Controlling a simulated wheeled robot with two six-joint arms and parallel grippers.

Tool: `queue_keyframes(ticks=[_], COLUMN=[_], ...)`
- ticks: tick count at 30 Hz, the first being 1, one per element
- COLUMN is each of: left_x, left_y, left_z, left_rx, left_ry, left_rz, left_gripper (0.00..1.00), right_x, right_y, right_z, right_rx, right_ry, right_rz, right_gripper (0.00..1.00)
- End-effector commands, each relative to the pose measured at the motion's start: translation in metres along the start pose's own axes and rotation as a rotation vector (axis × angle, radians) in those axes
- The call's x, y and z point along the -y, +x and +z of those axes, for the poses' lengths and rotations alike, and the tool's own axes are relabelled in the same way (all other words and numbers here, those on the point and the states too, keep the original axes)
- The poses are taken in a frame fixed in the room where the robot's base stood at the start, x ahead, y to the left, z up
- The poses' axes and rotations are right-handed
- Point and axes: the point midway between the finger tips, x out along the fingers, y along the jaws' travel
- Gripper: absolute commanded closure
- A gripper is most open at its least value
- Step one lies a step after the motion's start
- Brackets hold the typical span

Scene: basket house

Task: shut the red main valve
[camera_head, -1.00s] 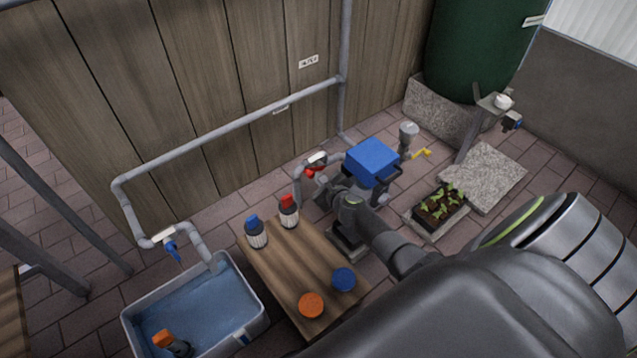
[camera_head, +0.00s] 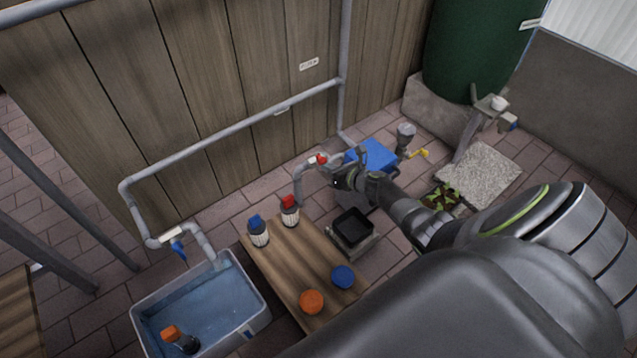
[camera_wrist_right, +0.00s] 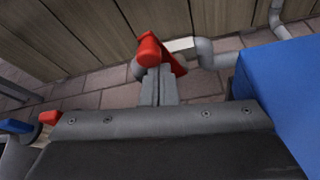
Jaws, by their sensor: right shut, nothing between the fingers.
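The red main valve (camera_head: 321,158) sits on the grey pipe left of the blue-topped pump box, with a white label beside it. In the right wrist view its red handle (camera_wrist_right: 150,47) stands right at my fingertips. My right gripper (camera_head: 337,182) is shut and empty, just below and right of the valve. Its closed fingers (camera_wrist_right: 158,72) overlap the handle's lower part; whether they touch cannot be told. My left gripper is not in view.
The blue-topped box (camera_head: 376,155) stands close to the right of my gripper. A wooden bench (camera_head: 290,262) holds two bottles and two discs. A black tray (camera_head: 352,228) and water tub (camera_head: 262,318) stand nearby.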

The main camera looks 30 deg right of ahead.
Motion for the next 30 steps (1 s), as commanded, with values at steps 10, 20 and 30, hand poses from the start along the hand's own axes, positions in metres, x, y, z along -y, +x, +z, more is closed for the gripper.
queue_keyframes(ticks=[10, 20, 30], left_x=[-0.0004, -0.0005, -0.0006], left_y=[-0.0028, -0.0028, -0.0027], left_z=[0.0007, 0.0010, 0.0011], left_rx=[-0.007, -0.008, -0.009], left_ry=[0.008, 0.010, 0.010], left_rz=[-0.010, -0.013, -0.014], left_gripper=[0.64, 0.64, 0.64], right_x=[0.0070, 0.0083, 0.0084], right_y=[-0.0011, -0.0015, -0.0017], right_z=[0.0039, 0.0042, 0.0038], right_rx=[0.002, 0.001, 0.001], right_ry=[-0.004, -0.004, -0.004], right_rz=[-0.001, -0.002, -0.003], right_gripper=[1.00, 1.00, 1.00])
